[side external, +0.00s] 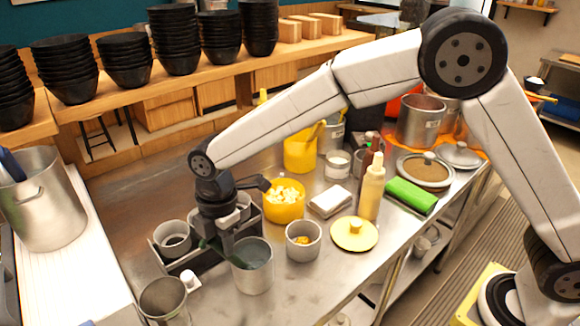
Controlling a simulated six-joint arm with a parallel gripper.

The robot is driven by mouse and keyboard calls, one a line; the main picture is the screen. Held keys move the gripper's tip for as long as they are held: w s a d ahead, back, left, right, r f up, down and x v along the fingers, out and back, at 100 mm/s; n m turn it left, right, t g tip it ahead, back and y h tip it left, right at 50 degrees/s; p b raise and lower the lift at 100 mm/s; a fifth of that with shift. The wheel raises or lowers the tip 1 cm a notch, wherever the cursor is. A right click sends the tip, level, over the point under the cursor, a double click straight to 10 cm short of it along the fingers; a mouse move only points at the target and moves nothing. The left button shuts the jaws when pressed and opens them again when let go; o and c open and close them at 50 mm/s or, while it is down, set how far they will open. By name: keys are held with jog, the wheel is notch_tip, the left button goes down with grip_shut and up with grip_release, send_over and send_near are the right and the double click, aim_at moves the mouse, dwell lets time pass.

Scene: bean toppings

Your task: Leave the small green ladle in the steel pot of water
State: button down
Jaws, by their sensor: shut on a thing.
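My gripper (222,246) points down over the front left of the steel counter, beside the rim of a steel pot (254,280). It is shut on the small green ladle (212,251), of which a dark green length shows at the fingers. The ladle slants down towards the pot's opening, and its lower end is hidden. The inside of the pot looks grey-blue; I cannot tell the water level.
A dark rack (172,263) with steel cups stands behind and left of the gripper. Another steel pot (164,313) is at front left.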

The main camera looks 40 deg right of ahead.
jog(key=shift+c, duration=1.6)
grip_release()
jog(key=shift+r, duration=0.1)
jog(key=shift+d+r, duration=0.2)
jog(key=shift+r, duration=3.6)
jog(key=s+d+f+m+t, duration=0.1)
jog(key=s+d+f+m, duration=0.1)
jog(key=d+m, duration=0.45)
jog(key=s+d+f+m, duration=0.2)
jog(key=d+m, duration=0.1)
jog(key=d, duration=0.6)
jog(key=s+d+f+m+t, duration=0.1)
jog(key=s+d+f+m, duration=0.3)
jog(key=s+d+m, duration=0.6)
jog(key=shift+s+d+t+h, duration=0.3)
jog(key=shift+s+d+t, duration=0.1)
jog(key=shift+s+d, duration=0.15)
